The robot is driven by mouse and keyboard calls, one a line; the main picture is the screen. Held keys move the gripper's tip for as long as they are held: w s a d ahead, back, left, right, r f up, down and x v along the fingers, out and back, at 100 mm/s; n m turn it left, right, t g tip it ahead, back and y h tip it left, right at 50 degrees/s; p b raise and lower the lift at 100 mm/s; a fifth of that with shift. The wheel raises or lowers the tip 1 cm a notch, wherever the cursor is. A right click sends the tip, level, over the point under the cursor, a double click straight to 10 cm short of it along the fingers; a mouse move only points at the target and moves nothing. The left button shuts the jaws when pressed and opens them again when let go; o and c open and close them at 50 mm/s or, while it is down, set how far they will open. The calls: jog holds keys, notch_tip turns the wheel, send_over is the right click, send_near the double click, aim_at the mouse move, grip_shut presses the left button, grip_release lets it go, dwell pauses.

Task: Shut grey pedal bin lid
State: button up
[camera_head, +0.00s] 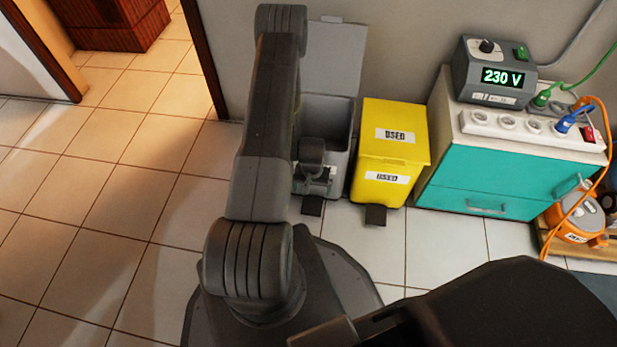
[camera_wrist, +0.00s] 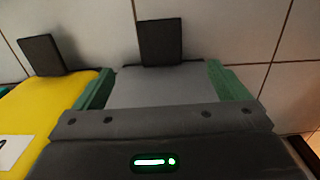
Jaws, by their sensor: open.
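The grey pedal bin (camera_head: 340,133) stands against the wall, just left of the yellow bin, in the head view. Its lid (camera_head: 337,60) is up, leaning back near the wall, and the bin's top is open. Its black pedal (camera_head: 312,206) lies on the floor in front. My gripper (camera_head: 317,178) is low at the front of the grey bin; my arm hides part of the bin. In the wrist view my green-sided fingers (camera_wrist: 163,82) are apart, with a grey bin surface (camera_wrist: 160,88) between them and the pedal (camera_wrist: 160,42) beyond. Contact cannot be told.
A yellow bin (camera_head: 392,155) with a shut lid stands close on the right, its pedal (camera_head: 376,214) in front. A teal cabinet (camera_head: 483,185) with a power strip and a 230 V unit (camera_head: 497,75) is farther right. Tiled floor (camera_head: 110,190) on the left is clear.

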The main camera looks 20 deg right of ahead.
aim_at(311, 207)
notch_tip(311, 207, down, 14)
jog(key=b, duration=0.5)
jog(key=shift+w+r+p, duration=0.1)
jog(key=shift+r+p, duration=0.3)
jog(key=shift+p, duration=0.1)
jog(key=shift+f+b, duration=0.25)
jog(key=shift+b, duration=0.1)
notch_tip(311, 207, up, 14)
jog(key=p, duration=0.6)
jog(key=shift+d+r, duration=0.15)
jog(key=shift+d, duration=0.15)
dwell(0.7)
jog(key=shift+a+f+p, duration=0.25)
jog(key=shift+p, duration=0.2)
notch_tip(311, 207, down, 11)
jog(key=b, duration=0.5)
jog(key=shift+r, duration=0.1)
